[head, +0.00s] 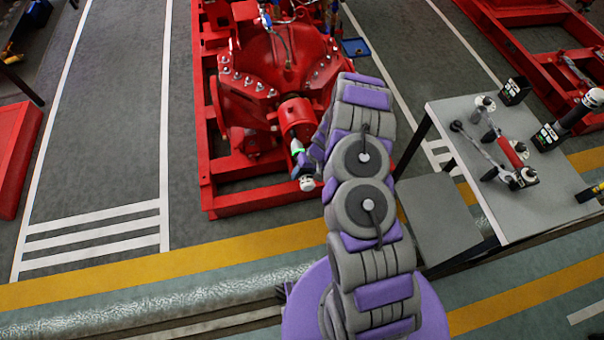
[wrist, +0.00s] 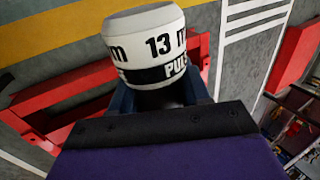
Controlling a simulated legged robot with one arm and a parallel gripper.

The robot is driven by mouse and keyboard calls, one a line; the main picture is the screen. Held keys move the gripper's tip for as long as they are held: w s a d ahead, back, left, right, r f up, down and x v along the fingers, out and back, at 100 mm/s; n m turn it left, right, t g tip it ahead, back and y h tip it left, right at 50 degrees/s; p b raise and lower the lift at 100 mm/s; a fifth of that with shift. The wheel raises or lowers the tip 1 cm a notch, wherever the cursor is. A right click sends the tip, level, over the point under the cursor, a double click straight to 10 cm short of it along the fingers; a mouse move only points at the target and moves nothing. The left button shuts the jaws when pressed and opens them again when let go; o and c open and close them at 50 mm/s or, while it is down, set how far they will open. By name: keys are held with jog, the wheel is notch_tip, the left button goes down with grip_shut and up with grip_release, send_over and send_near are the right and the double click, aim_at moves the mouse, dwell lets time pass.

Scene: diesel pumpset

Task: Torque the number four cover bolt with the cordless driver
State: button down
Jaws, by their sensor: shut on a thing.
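My gripper (wrist: 160,98) is shut on a tool with a white cap and a black band, marked "13 m"; I take it to be the cordless driver (wrist: 146,36). In the head view the driver's white end (head: 307,184) points toward me, with a green glow beyond it, beside the red cylinder on the pumpset's front. The red pumpset (head: 265,55) carries bolts along its cover edge, such as a row of silver bolts (head: 247,83) at the left. I cannot tell which is number four. The driver's working tip is hidden, and no contact with a bolt shows.
A grey table (head: 560,185) at the right holds a long wrench (head: 480,148), a red-handled tool (head: 510,152), a black tool with white cap (head: 575,110) and black boxes. A lower grey platform (head: 440,215) adjoins it. The floor left of the pumpset is clear.

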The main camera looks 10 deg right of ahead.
aim_at(305, 184)
jog(key=shift+w, duration=0.45)
dwell(1.0)
jog(key=shift+s, duration=0.15)
jog(key=shift+s+d+b, duration=0.1)
jog(key=shift+s+b, duration=0.75)
jog(key=shift+s, duration=1.7)
